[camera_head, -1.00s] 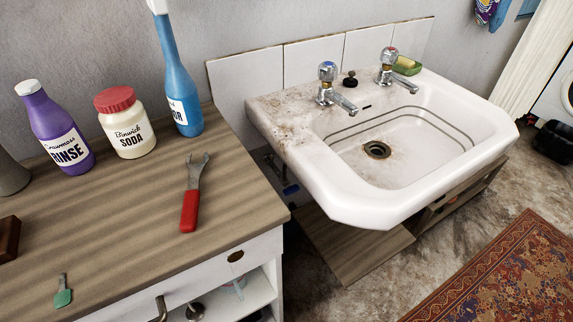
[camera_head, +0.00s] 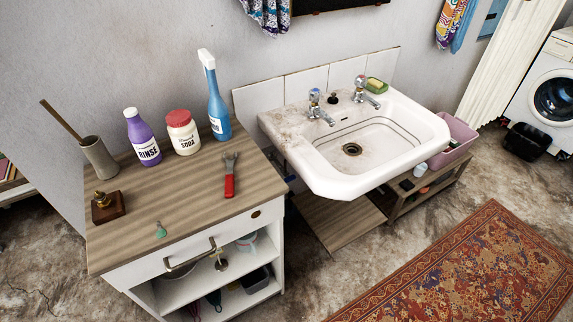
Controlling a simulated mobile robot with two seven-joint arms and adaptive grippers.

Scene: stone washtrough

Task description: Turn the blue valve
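A small blue part (camera_head: 290,178) shows in the gap between the wooden-topped cabinet and the sink, below the basin's left side. It is partly hidden and too small to tell if it is a valve handle. The left chrome tap (camera_head: 315,103) on the white sink (camera_head: 335,187) has a blue mark on its knob. The right chrome tap (camera_head: 366,88) has a reddish mark. Neither of my grippers shows in the head view.
The cabinet top (camera_head: 190,208) holds a red-handled wrench (camera_head: 229,180), a purple bottle (camera_head: 142,138), a soda jar (camera_head: 184,133) and a blue spray bottle (camera_head: 217,105). A low wooden shelf (camera_head: 335,222) stands under the sink. A patterned rug (camera_head: 470,270) covers open floor at right.

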